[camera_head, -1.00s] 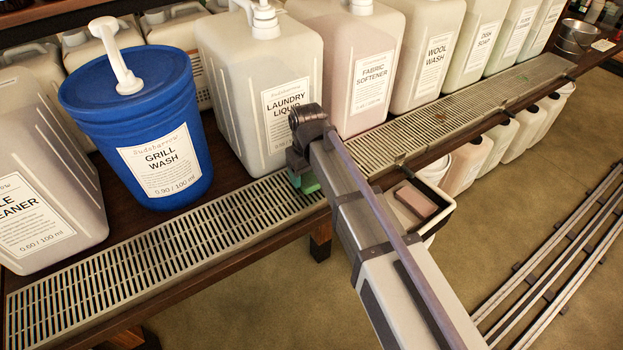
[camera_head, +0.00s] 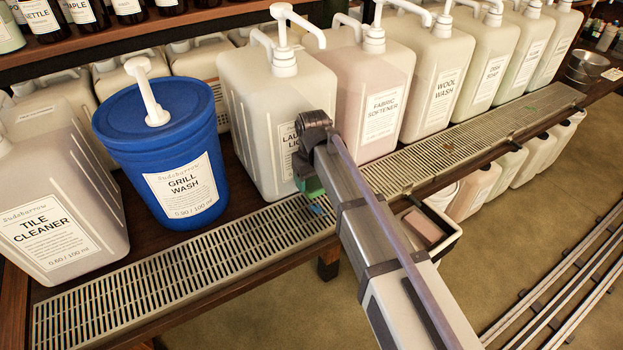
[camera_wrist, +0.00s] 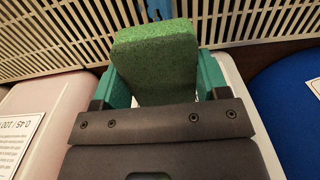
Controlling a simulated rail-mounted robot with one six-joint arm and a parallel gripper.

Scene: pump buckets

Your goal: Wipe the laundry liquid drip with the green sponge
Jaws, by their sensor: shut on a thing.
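The green sponge (camera_wrist: 155,55) is clamped between the two teal fingers of my gripper (camera_wrist: 157,82) in the wrist view. In the head view the sponge (camera_head: 314,188) shows as a small green patch under my gripper (camera_head: 308,180), in front of the laundry liquid jug (camera_head: 262,110). A blue drip (camera_head: 318,208) shows on the metal grate (camera_head: 200,262) just below the sponge. The drip also shows in the wrist view (camera_wrist: 158,9), beyond the sponge's far edge. The sponge appears to be held above the grate, apart from the drip. My gripper partly hides the jug's label.
The blue grill wash bucket (camera_head: 165,150) and tile cleaner jug (camera_head: 62,205) stand left. The fabric softener jug (camera_head: 365,85) and several more jugs stand right. A tray (camera_head: 440,245) with a pink block (camera_head: 424,226) hangs at the shelf's front edge. The grate at left is clear.

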